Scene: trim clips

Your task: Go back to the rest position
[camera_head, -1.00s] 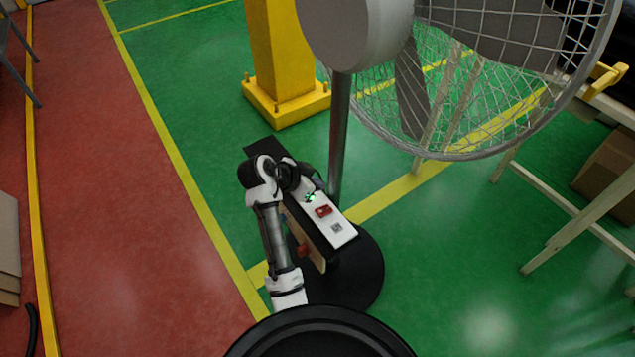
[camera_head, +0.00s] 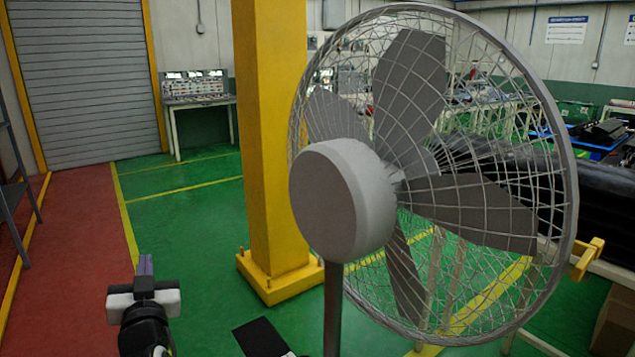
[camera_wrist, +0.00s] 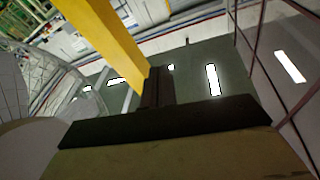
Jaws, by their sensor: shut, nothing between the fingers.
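My gripper (camera_head: 145,266) is raised at the lower left of the head view, its narrow fingers together and pointing up. In the wrist view the dark fingers (camera_wrist: 158,86) are closed with nothing between them, and the camera looks up towards the ceiling lights. The black end of the work panel (camera_head: 261,338) shows at the bottom edge of the head view, right of my gripper and apart from it. The rest of the panel and any clips on it are out of view.
A large grey fan (camera_head: 345,200) stands close on the right, its wire cage reaching well across. A yellow pillar (camera_head: 272,140) rises behind it. Green floor (camera_head: 195,235) is open behind my gripper. A control desk (camera_head: 197,90) and roller door (camera_head: 85,75) are far back.

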